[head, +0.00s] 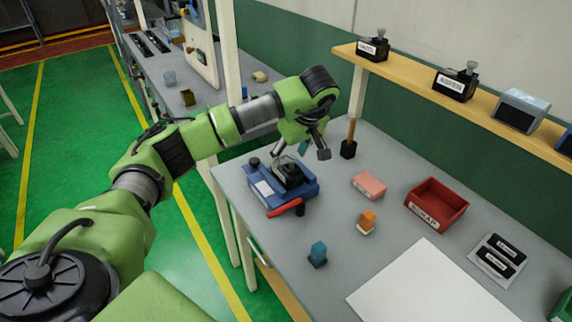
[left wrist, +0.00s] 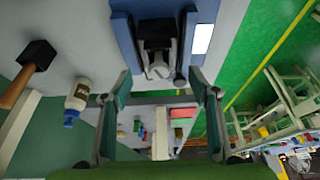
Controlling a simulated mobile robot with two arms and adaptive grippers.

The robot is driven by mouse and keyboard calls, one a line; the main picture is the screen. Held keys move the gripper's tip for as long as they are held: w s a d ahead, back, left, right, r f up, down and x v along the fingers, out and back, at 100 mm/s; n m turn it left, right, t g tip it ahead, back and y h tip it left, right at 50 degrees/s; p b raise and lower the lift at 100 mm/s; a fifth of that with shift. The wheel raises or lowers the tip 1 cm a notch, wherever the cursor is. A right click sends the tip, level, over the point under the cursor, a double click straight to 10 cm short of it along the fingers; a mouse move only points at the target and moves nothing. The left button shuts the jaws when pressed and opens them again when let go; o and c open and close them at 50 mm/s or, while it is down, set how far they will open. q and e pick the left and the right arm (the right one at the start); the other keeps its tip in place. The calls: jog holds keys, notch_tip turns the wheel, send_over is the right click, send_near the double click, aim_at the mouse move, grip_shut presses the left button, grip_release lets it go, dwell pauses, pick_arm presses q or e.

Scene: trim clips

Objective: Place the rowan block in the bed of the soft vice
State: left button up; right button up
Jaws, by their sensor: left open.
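The soft vice (head: 256,198) is blue with a red handle and stands at the left end of the grey bench. A dark block with a grey knob (head: 289,172) sits in its bed. No name can be read on this block, so I cannot confirm that it is the rowan one. In the left wrist view the vice (left wrist: 124,35) is at the top with the dark block and its round knob (left wrist: 160,71) in it. My left gripper (head: 301,150) is open just above the block; its fingers (left wrist: 160,92) are spread and apart from it. My right gripper is not in view.
A shelf (head: 410,80) holds dark blocks marked HAZEL (head: 372,50) and ASPEN (head: 453,84). A mallet (head: 349,148), pink block (head: 369,185), red bin (head: 437,200), orange piece (head: 368,218) and blue piece (head: 318,252) stand on the bench. A white sheet (head: 430,285) lies in front.

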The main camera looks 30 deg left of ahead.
pick_arm(q)
jog(key=b+v, duration=0.1)
jog(key=v, duration=0.6)
jog(key=shift+r, duration=0.15)
jog(key=shift+s+d, duration=0.1)
